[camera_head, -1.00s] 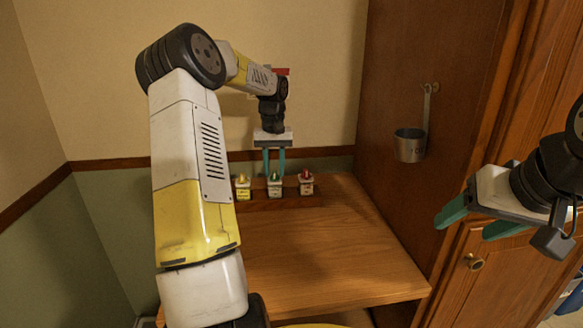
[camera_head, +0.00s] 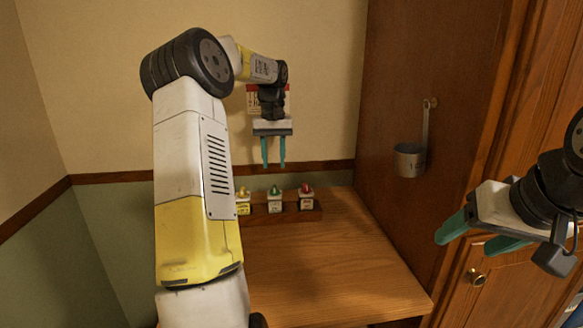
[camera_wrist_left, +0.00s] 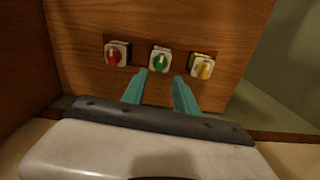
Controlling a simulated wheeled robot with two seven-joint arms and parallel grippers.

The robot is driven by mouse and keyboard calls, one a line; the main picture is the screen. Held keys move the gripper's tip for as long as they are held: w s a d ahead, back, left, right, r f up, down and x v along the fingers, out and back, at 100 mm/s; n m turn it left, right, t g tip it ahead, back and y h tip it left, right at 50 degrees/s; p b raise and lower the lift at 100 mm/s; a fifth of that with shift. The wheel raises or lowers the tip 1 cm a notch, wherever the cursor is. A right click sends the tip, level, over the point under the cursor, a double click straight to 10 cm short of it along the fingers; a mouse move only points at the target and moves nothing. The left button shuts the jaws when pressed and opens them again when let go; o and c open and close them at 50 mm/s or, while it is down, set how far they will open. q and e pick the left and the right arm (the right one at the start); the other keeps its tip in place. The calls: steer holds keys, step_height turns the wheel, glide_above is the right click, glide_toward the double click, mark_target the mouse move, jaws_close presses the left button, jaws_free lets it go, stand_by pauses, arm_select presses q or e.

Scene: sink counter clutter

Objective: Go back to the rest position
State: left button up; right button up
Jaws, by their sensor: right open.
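My left gripper (camera_head: 273,152) is above the back of the wooden counter, its teal fingers pointing down with a gap between them and nothing in it. Below it, a yellow-topped switch (camera_head: 243,200), a green-topped switch (camera_head: 275,199) and a red-topped switch (camera_head: 306,197) stand in a row, apart from the fingers. In the left wrist view, the fingers (camera_wrist_left: 157,90) show apart, with the green switch (camera_wrist_left: 160,60) beyond them. My right gripper (camera_head: 478,233) is at the right, its teal fingers apart and empty, in front of the wooden cabinet.
The wooden counter (camera_head: 330,265) is bare in front of the switches. A metal measuring cup (camera_head: 410,160) hangs on the cabinet side at the right. A cabinet door knob (camera_head: 476,277) is below my right gripper. A red and white notice (camera_head: 253,101) is on the back wall.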

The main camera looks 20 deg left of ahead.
stand_by(0.3)
arm_select(q)
steer(key=s+d+r+m+t, duration=0.2)
steer(key=s+d+r, duration=0.2)
steer(key=s+d, duration=0.25)
steer(key=s+d+r+m+t, duration=0.1)
steer(key=s+d+r, duration=0.35)
steer(key=s, duration=0.35)
steer(key=s+d+f+m+t+h, duration=0.1)
steer(key=s+d+f, duration=0.1)
steer(key=s, duration=0.6)
steer(key=s+d+f+t+h, duration=0.1)
steer(key=s+d+f+t, duration=0.1)
steer(key=s, duration=0.5)
steer(key=shift+s+d+m, duration=0.35)
steer(key=shift+d+m, duration=0.05)
steer(key=shift+d, duration=0.3)
